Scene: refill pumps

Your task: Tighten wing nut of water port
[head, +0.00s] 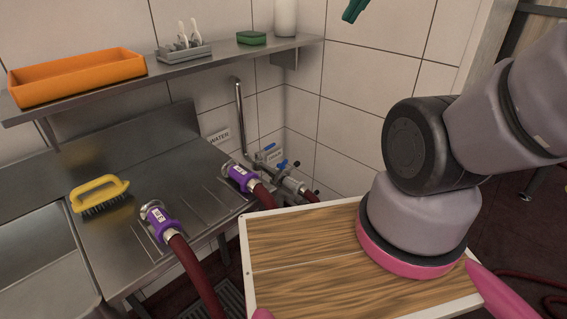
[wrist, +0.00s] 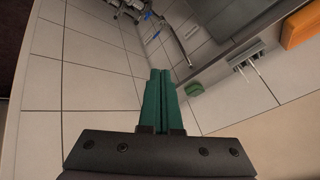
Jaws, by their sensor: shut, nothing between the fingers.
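The water port is marked by a small WATER label (head: 219,137) on the tiled wall. Metal pipework with blue valve handles (head: 268,148) is at the wall corner. It also shows at the top of the wrist view (wrist: 136,8), cut off by the frame. A metal clamp coupling (head: 290,183) joins the pipework to a hose. I cannot clearly make out the wing nut. My gripper shows its green fingertips at the top of the head view (head: 353,9). In the wrist view its fingers (wrist: 160,75) are shut and empty, well apart from the pipework.
Two purple hose ends are by the steel drainboard, one in front (head: 160,218) and one near the pipework (head: 240,176). A yellow brush (head: 100,194) lies on the drainboard. The wall shelf holds an orange tray (head: 78,78), a grey caddy (head: 183,51) and a green sponge (head: 251,38).

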